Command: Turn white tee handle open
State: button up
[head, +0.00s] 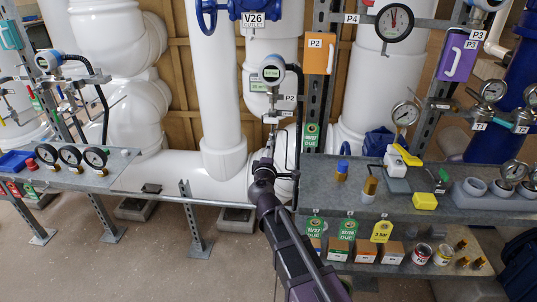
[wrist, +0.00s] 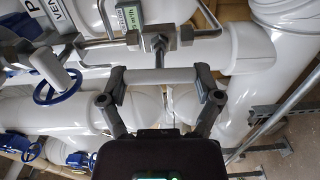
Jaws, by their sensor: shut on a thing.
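In the wrist view the white tee handle (wrist: 160,76) is a short bar lying crosswise. A metal stem joins its middle to a steel valve body (wrist: 152,40) above it. My gripper (wrist: 161,79) has one finger at each end of the bar and is shut on it. In the head view my gripper (head: 265,165) reaches up to the small valve below the green-screen transmitter (head: 271,73). The handle is too small and too covered by my gripper to make out there.
A grey shelf (head: 450,207) with gauges, bottles and a yellow block stands to the right. Three gauges sit on a left bench (head: 115,172). White pipes (head: 210,80) stand close behind. A blue handwheel (wrist: 57,87) is left of the handle in the wrist view.

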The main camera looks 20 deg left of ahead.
jog(key=shift+a+n, duration=0.1)
jog(key=shift+n, duration=0.3)
jog(key=o, duration=0.9)
jog(key=shift+s, duration=0.1)
jog(key=v, duration=1.2)
jog(key=shift+f, duration=0.1)
